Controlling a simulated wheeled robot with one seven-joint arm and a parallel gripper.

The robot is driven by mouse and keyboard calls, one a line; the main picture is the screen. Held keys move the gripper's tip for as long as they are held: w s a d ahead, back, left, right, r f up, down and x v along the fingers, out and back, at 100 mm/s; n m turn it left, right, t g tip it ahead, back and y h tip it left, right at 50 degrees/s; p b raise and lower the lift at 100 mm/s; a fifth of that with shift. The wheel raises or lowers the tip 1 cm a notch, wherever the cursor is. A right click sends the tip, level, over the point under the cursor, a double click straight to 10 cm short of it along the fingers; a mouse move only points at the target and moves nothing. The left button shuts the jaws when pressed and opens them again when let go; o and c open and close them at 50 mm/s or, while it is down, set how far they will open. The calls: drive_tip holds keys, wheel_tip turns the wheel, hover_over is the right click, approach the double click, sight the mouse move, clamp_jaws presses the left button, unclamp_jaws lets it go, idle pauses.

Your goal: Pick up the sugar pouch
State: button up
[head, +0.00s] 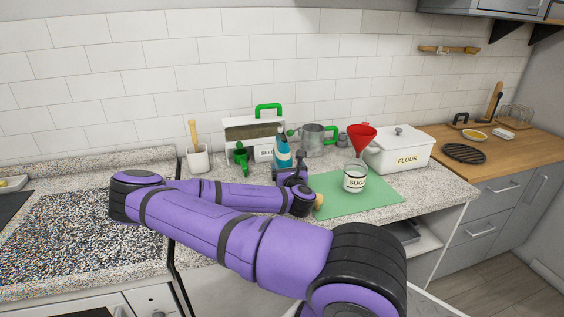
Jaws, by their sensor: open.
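My purple arm reaches over the counter, and my gripper (291,174) is at its far end, at the left edge of the green mat (378,198). It is open; its fingers are small and partly hidden. A small tan thing (319,201) shows beside my wrist on the mat's left part; I cannot tell whether it is part of the sugar pouch. No pouch is clearly visible. A glass jar (355,179) with a sugar label stands on the mat, right of my gripper, with a red funnel (362,138) above it.
A blue bottle (283,153) stands just behind my gripper. Behind are a seed box (238,128), a green scoop (241,156) and a metal watering can (312,138). A white flour box (400,150) stands at right. The mat's front right is clear.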

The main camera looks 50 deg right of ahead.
drive_tip(key=shift+x, duration=3)
drive_tip(key=shift+w+a+r, duration=0.1)
drive_tip(key=shift+a, duration=0.05)
drive_tip(key=shift+r, duration=0.1)
drive_tip(key=c, duration=1.1)
